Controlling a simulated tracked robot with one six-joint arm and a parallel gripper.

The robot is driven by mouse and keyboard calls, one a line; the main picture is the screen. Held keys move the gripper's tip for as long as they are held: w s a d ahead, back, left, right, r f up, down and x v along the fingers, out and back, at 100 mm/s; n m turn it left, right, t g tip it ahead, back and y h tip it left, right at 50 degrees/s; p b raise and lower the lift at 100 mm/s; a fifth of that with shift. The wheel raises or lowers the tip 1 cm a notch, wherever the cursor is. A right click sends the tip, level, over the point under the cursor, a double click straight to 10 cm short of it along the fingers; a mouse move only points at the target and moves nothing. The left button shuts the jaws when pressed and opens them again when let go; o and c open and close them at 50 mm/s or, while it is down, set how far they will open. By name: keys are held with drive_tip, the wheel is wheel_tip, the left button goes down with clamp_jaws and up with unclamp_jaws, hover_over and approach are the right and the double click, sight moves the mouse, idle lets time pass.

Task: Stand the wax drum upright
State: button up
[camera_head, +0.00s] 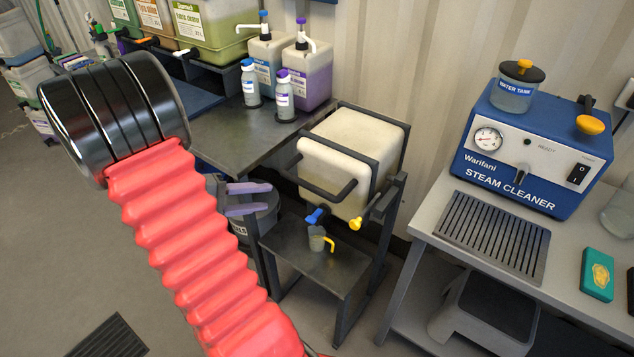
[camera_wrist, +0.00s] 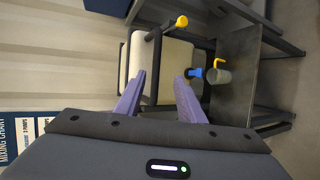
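The cream, box-like wax drum (camera_head: 345,160) lies tilted in a dark tube cradle on a stand, with its front end leaning down. It also shows sideways in the wrist view (camera_wrist: 174,68). A dark U-shaped handle bar (camera_head: 322,193) crosses its front. A blue tap (camera_head: 316,215) and a yellow knob (camera_head: 356,224) sit low at the front. My gripper (camera_head: 268,197) has purple fingers, spread apart with nothing between them, left of the drum and handle. The wrist view shows both fingers (camera_wrist: 158,85) pointing toward the cradle. The gap to the bar is hard to judge.
A small jug with a yellow handle (camera_head: 317,240) stands on the low shelf (camera_head: 318,265) below the blue tap. A bench with pump bottles (camera_head: 305,78) is behind left. A steam cleaner (camera_head: 525,150) stands on the right table. A dark bucket (camera_head: 262,222) is below my gripper.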

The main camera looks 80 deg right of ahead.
drive_tip(key=s+d+f+g+h, duration=0.1)
drive_tip(key=s+d+f+h, duration=0.1)
drive_tip(key=d+f, duration=0.2)
drive_tip(key=shift+s+d+g, duration=0.3)
drive_tip(key=shift+d, duration=0.75)
drive_tip(key=x, duration=1.4)
drive_tip(key=shift+a+f, duration=0.1)
clamp_jaws()
drive_tip(key=shift+f, duration=0.1)
